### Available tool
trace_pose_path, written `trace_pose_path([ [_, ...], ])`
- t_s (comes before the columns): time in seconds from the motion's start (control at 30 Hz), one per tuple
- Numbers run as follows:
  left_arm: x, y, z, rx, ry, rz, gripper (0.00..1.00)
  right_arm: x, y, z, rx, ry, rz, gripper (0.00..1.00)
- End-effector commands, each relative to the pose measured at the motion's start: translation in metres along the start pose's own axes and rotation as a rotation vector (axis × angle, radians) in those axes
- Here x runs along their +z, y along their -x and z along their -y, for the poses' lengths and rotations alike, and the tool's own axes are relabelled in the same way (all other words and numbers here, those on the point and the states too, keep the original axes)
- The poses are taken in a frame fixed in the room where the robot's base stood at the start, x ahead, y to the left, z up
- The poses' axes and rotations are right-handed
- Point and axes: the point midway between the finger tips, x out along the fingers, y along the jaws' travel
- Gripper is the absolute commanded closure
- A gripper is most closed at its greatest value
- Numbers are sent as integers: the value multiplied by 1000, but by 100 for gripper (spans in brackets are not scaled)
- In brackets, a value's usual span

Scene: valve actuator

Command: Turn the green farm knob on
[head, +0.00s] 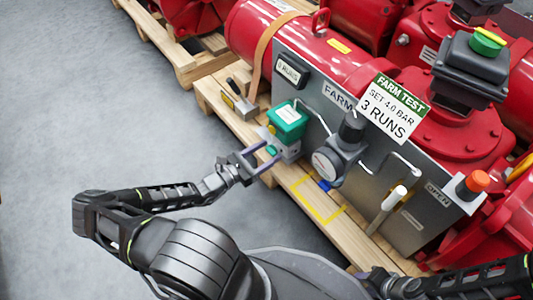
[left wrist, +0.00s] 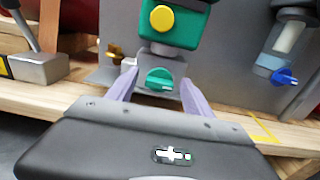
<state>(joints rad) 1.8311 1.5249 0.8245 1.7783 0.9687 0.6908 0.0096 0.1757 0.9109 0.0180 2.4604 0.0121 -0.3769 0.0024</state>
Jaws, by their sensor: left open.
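The small green knob (left wrist: 160,79) sits on the grey block below the green box in the left wrist view, its ridge roughly level. In the head view the knob (head: 271,150) shows at the foot of the green box (head: 288,122). My left gripper (head: 266,156) is open in front of it. In the left wrist view the two pale fingers of my left gripper (left wrist: 159,75) stand to the left and right of the knob, with visible gaps. I cannot tell how far the tips are from the block. My right gripper is not visible.
A yellow button (left wrist: 162,18) is on the green box. A brass fitting (left wrist: 115,52) is left of the knob. A blue knob (left wrist: 285,77) is to the right. The wooden pallet (head: 300,195) runs below. A lever block (head: 240,103) stands left. A grey gauge unit (head: 330,160) stands right.

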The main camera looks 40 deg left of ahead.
Motion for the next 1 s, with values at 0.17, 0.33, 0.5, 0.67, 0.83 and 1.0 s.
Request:
trace_pose_path([
  [0.17,0,0,0,0,0,0,47,0,0,0,0,0,0,64],
  [0.33,0,0,0,0,0,0,61,0,0,0,0,0,0,64],
  [0.5,0,0,0,0,0,0,75,0,0,0,0,0,0,64],
  [0.67,0,0,0,0,0,0,88,0,0,0,0,0,0,64],
  [0.83,0,0,0,0,0,0,100,0,0,0,0,0,0,64],
  [1.0,0,0,0,0,4,0,100,0,1,0,0,0,0,64],
])
